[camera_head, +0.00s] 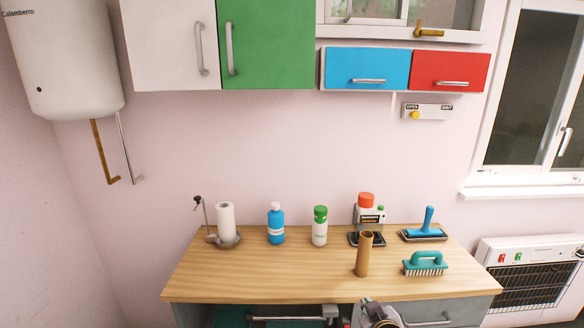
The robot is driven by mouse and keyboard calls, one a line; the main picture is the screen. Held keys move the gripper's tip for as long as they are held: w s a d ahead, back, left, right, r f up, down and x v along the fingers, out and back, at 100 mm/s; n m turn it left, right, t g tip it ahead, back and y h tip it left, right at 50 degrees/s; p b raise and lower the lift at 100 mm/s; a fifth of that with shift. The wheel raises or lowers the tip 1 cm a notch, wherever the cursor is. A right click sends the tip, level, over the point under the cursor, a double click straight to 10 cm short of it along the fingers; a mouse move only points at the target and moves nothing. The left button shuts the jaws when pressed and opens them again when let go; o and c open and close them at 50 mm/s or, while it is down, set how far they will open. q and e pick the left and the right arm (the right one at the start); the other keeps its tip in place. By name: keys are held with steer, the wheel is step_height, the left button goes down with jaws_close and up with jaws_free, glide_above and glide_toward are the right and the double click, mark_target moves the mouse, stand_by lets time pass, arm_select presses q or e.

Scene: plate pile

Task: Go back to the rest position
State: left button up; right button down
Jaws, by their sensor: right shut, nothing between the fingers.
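My right gripper (368,302) shows at the bottom edge, in front of the counter's front edge. It is shut and empty, and only its front part is in view. My left gripper is not in view. The wooden counter (240,275) stands beyond the right gripper. An upright brown cardboard tube (363,255) stands on the counter just beyond the gripper, and the two appear apart. No plates show in this view.
The counter holds a paper roll on a stand (226,222), a blue bottle (275,225), a green-capped bottle (320,228), a red-topped device (368,212), a blue roller (428,225) and a teal brush (426,262). The counter's front left is clear. Cabinets (265,45) hang above.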

steer(key=s+d+f+m+g+y, duration=0.1)
steer(key=s+f+g, duration=0.4)
steer(key=s, duration=0.5)
steer(key=s+d+f+g, duration=0.1)
steer(key=s+f+g, duration=0.2)
steer(key=s+f, duration=0.6)
step_height(320, 180, down, 31)
steer(key=s+d, duration=0.1)
steer(key=s, duration=0.2)
steer(key=s+d+f+g, duration=0.1)
steer(key=s+d+f, duration=0.1)
steer(key=s+f, duration=0.8)
steer(key=s+d+f+g, duration=0.1)
steer(key=s+d+f, duration=0.2)
steer(key=s+f, duration=0.7)
steer(key=shift+s+d+f, duration=0.25)
steer(key=shift+s+d, duration=0.05)
steer(key=shift+s, duration=0.5)
